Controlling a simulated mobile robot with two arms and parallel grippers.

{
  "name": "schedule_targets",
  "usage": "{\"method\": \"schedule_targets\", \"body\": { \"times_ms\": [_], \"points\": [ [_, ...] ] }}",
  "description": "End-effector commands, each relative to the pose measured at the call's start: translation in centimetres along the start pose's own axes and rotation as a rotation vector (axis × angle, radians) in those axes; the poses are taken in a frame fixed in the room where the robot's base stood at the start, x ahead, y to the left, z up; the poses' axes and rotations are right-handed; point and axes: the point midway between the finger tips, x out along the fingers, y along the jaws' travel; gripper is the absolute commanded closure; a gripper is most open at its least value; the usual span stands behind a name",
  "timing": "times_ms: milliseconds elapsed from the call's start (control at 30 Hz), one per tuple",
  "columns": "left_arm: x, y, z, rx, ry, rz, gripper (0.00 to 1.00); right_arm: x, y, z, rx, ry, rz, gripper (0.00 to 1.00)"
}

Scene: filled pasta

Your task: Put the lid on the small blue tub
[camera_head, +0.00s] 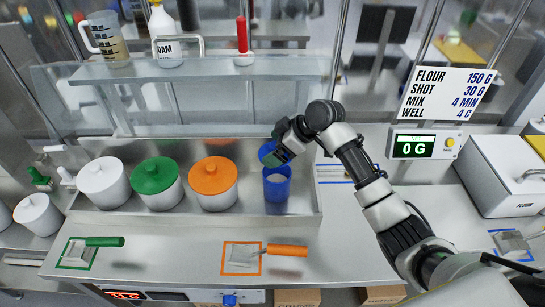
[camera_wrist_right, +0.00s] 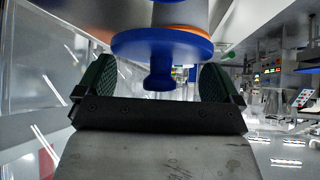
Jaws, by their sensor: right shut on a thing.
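The small blue tub (camera_head: 277,190) stands upright at the right end of the shallow metal tray, its top open. The blue lid (camera_head: 266,150) is held above the tub, apart from it and slightly left of its mouth in the head view. My right gripper (camera_head: 274,158) is shut on the lid. In the right wrist view, the lid's disc (camera_wrist_right: 160,46) and knob (camera_wrist_right: 159,78) show between the green finger pads. The gripper hides part of the lid in the head view. My left gripper is not in view.
White, green-lidded (camera_head: 157,183) and orange-lidded (camera_head: 213,183) tubs stand left of the blue tub. A glass shelf (camera_head: 200,69) with bottles is behind. Scrapers with green (camera_head: 104,241) and orange (camera_head: 287,250) handles lie in front. A scale display (camera_head: 412,146) stands right.

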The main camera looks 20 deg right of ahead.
Motion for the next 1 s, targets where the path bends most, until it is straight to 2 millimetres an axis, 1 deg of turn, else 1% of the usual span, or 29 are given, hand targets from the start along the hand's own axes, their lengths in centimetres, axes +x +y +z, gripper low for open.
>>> {"method": "schedule_targets", "body": {
  "times_ms": [267, 567, 800, 1000],
  "points": [
    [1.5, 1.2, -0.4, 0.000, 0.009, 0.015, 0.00, 1.2, 0.0, 1.1, 0.001, -0.001, -0.001, 0.23],
    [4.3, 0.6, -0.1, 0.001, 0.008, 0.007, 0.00, 3.4, 0.0, 3.2, 0.002, -0.001, -0.001, 0.23],
    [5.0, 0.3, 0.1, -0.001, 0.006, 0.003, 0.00, 4.5, 0.0, 4.3, 0.002, -0.002, -0.001, 0.23],
    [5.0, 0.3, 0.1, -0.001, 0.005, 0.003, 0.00, 4.7, 0.0, 4.4, 0.001, -0.001, 0.000, 0.23]
  ]
}}
